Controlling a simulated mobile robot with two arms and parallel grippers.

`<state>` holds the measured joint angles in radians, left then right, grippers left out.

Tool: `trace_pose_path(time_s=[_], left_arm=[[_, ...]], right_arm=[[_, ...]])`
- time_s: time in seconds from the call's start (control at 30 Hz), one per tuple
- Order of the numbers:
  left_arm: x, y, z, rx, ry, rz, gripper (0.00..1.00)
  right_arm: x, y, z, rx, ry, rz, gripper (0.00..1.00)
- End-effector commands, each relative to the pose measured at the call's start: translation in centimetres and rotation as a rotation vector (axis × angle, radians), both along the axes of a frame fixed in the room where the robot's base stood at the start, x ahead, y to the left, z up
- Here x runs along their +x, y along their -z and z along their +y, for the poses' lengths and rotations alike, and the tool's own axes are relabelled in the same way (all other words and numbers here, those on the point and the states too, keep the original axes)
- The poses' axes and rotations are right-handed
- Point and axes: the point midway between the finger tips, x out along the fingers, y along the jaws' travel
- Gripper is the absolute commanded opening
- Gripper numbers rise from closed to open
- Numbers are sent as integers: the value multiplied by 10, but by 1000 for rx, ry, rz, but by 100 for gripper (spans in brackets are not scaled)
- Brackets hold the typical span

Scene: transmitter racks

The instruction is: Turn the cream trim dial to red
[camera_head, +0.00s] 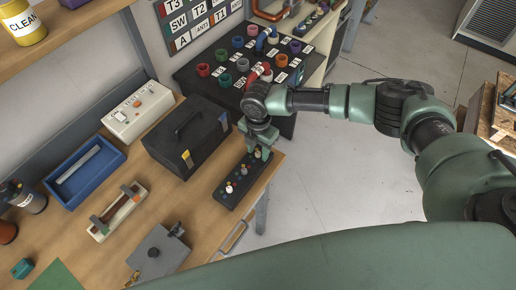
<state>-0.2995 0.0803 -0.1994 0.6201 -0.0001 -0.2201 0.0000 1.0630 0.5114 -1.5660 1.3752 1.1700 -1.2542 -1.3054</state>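A long black strip panel (222,197) with small pale-topped dials lies at the table's right edge. The near dial (229,187) and the middle dial (243,170) stand clear of the gripper. My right gripper (258,154) points down over the far end of the strip, with a finger on either side of a small cream-yellow dial (257,153). The fingers largely hide this dial and its colour marks. Whether they touch it is too small to tell. I cannot read which colour any dial points to. My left gripper is not in view.
A black toolbox (180,140) stands just left of the strip. A cream switch box (138,110), a blue tray (85,167), and a grey box with a black knob (158,255) are farther left. A black rack panel (215,87) with coloured sockets stands behind. Open floor lies right.

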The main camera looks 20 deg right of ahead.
Motion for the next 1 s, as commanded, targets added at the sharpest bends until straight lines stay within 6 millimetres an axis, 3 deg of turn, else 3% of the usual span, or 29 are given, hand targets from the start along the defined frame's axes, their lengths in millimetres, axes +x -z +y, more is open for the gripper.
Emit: trace_pose_path(time_s=[0.07,0.2,0.67,1.0], left_arm=[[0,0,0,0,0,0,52],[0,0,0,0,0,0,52],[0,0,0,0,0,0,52],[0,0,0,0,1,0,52]], right_arm=[[0,0,0,0,0,0,33],[0,0,0,0,0,0,0],[0,0,0,2,74,1,0],[0,0,1,2,338,2,0]])
